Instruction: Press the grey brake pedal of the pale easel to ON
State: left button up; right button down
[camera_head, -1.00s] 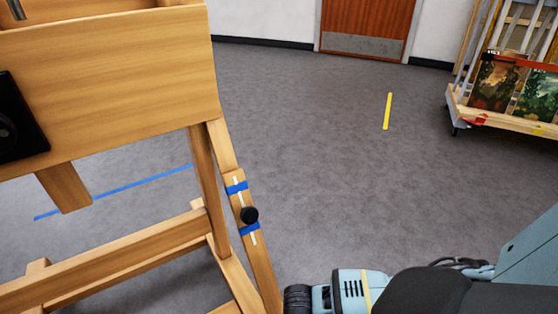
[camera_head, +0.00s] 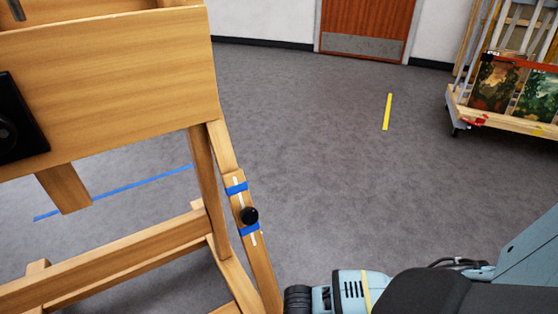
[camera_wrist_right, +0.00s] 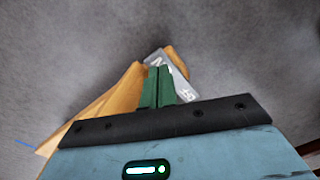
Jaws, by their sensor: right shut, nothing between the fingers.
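The pale wooden easel (camera_head: 120,85) fills the left of the head view. The pedal is not visible in that view. In the right wrist view, part of the easel's wooden foot (camera_wrist_right: 112,103) shows. A grey brake pedal (camera_wrist_right: 184,82) with white lettering lies beside the fingers, partly hidden behind them. The lettering is too small to read for its setting. My right gripper (camera_wrist_right: 157,70) has green fingers, shut and empty, with the tips in front of the pedal. I cannot tell whether they touch it. My left gripper is in no view.
A wheeled rack (camera_head: 500,114) with paintings stands far right. A yellow strip (camera_head: 387,111) and a blue line (camera_head: 120,191) mark the grey floor. The middle floor is clear.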

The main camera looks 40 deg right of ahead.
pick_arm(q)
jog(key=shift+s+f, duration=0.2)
pick_arm(e)
jog(key=shift+f, duration=0.45)
